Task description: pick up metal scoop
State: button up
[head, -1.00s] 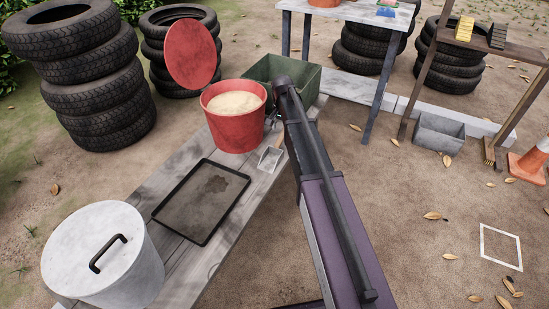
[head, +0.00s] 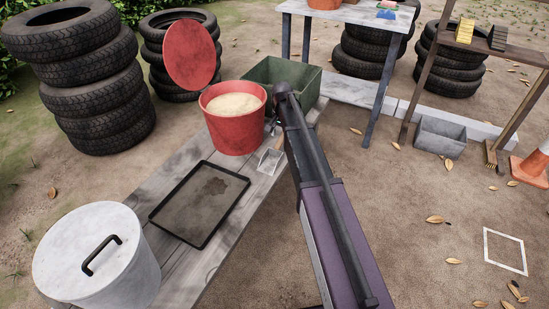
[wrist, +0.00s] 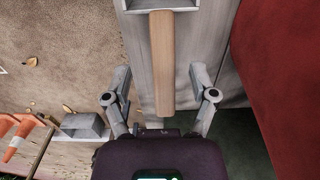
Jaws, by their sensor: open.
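The metal scoop (head: 269,159) lies on the grey wooden bench beside the red bucket of pale grain or sand. In the wrist view, its light wooden handle (wrist: 162,65) points toward my gripper, and part of its metal pan (wrist: 158,4) shows at the top edge. My gripper (wrist: 161,72) is open, with one finger on each side of the handle in the picture. No contact shows, and I cannot tell the height gap. In the head view my arm hides most of the gripper and part of the handle.
The red bucket (head: 234,134) stands close by the scoop, with a green crate (head: 300,78) behind. A black tray (head: 200,205) and a lidded white bin (head: 95,258) occupy the bench's near part. A work table (head: 350,13) stands beyond on blue legs.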

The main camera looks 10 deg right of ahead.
aim_at(281, 139)
jog(key=shift+w+f+b, duration=0.1)
jog(key=shift+f+b, duration=1.6)
jog(key=shift+f, duration=0.3)
grip_shut()
